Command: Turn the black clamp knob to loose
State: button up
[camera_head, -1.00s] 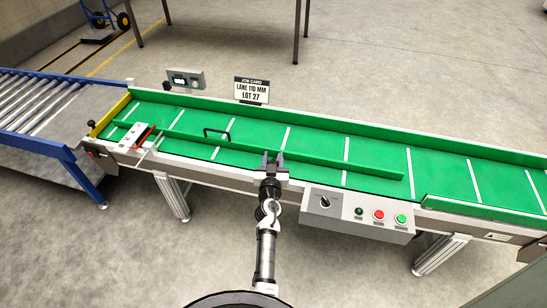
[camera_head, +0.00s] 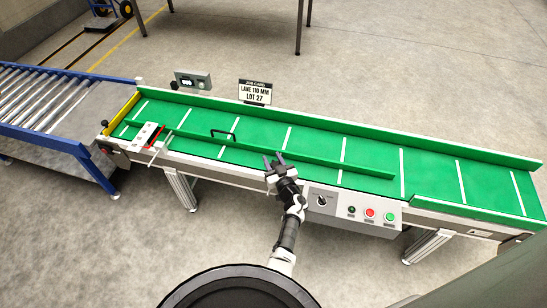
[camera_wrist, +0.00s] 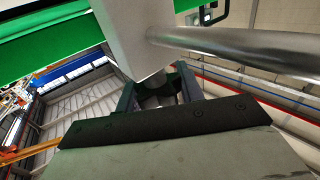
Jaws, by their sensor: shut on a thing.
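My gripper (camera_head: 273,160) is at the near edge of the green conveyor, beside the long green guide rail (camera_head: 340,169). The wrist view looks steeply upward. There the two fingers of my gripper (camera_wrist: 160,92) are shut on the black clamp knob (camera_wrist: 158,86), a dark piece just under a pale block (camera_wrist: 137,38). Only part of the knob shows between the fingers. Its setting cannot be read. A round metal rod (camera_wrist: 240,48) runs from the block to the right. In the head view the knob is hidden by my gripper.
A grey control box (camera_head: 352,211) with a selector and coloured buttons is just right of my arm. A job card (camera_head: 255,92) reads lane 110 mm, lot 27. A black handle (camera_head: 223,134) stands on the rail. A red-marked white block (camera_head: 148,136) is at the left.

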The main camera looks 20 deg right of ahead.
jog(key=shift+y, duration=0.3)
jog(key=o, duration=1)
jog(key=s, duration=0.9)
jog(key=s+d, duration=0.1)
jog(key=s, duration=0.4)
jog(key=shift+d, duration=0.1)
jog(key=shift+w, duration=0.1)
